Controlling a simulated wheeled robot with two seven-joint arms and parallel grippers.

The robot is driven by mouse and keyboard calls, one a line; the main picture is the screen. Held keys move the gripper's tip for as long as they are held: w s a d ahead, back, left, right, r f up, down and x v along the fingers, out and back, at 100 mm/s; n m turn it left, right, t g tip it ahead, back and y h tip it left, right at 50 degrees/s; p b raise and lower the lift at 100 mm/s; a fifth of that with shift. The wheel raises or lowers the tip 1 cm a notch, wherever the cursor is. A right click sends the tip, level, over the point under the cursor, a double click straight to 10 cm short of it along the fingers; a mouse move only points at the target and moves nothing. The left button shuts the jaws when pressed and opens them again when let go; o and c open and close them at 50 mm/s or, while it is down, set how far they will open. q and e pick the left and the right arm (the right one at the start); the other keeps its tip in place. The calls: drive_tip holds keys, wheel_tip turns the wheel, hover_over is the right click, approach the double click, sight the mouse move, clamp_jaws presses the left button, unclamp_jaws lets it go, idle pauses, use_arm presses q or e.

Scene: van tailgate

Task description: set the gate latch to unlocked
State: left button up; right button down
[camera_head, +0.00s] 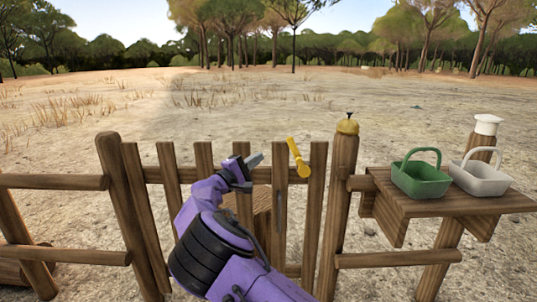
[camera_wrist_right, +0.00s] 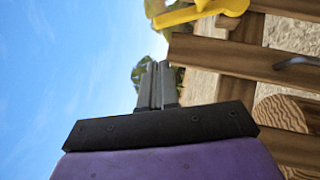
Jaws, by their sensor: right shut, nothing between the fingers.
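The gate latch (camera_head: 298,157) is a yellow lever near the top of the wooden gate (camera_head: 204,160). In the head view it leans, its upper end to the left and its wider end lower right. My right gripper (camera_head: 256,160) is shut and empty, just left of the latch and apart from it in the picture. In the right wrist view the shut fingers (camera_wrist_right: 158,86) point up, and part of the yellow latch (camera_wrist_right: 205,12) shows at the top edge, right of the fingertips. My left gripper is not in view.
A wooden shelf (camera_head: 430,207) at the right holds a green basket (camera_head: 421,179) and a white basket (camera_head: 481,179). A cut log (camera_head: 262,208) stands behind the gate.

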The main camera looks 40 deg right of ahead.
drive_tip(key=shift+v, duration=1.05)
drive_tip(key=shift+w+f, duration=0.1)
drive_tip(key=shift+w, duration=0.05)
